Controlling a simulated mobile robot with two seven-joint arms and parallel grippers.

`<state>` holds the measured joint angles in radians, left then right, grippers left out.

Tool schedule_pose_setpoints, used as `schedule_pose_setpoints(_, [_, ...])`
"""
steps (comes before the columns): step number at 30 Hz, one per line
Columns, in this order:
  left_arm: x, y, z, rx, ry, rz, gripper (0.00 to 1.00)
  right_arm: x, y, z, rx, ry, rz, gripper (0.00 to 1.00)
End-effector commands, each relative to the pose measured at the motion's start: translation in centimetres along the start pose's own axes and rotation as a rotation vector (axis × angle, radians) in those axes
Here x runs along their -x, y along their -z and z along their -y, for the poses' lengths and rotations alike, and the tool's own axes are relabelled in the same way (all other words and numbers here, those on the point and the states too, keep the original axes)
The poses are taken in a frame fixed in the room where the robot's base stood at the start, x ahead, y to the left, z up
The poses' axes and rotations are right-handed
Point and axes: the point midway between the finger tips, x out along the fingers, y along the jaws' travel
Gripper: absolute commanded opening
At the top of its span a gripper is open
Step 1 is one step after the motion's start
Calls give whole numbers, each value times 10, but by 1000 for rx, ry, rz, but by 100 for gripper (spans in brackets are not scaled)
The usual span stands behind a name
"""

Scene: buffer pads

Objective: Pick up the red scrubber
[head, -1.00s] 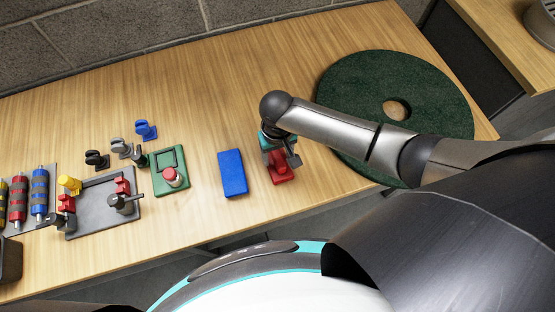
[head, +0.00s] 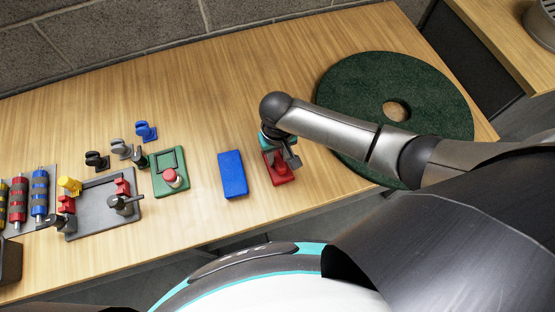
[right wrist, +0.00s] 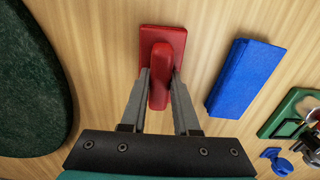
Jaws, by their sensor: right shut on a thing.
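The red scrubber (head: 281,174) is a flat red block with a raised handle, on the wooden table right of the blue block. In the right wrist view the scrubber (right wrist: 175,38) lies at the top centre. My right gripper (head: 284,160) is over it, with its fingers (right wrist: 160,85) on both sides of the handle, shut on it. The scrubber appears to rest on the table. My arm and gripper hide part of it in the head view. My left gripper is not in view.
A blue block (head: 232,175) lies close to the left of the scrubber. A large dark green round pad (head: 440,85) lies to the right under my arm. A green tray (head: 158,186), a grey tray (head: 90,228) and several small holders stand further left.

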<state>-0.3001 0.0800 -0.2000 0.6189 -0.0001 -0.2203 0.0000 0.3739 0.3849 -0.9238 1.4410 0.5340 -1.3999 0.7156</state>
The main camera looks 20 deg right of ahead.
Motion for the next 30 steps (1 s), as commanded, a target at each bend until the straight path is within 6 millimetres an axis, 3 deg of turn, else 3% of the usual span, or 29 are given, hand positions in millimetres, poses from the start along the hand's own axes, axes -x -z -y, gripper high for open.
schedule_pose_setpoints(8, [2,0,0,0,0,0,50,6,0,0,-1,0,0,0])
schedule_pose_setpoints(13, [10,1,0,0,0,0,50,27,0,0,0,1,-2,0])
schedule_pose_setpoints(24, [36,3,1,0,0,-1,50,133,1,0,1,2,-4,0])
schedule_pose_setpoints(30, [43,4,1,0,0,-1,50,176,1,0,1,1,-3,0])
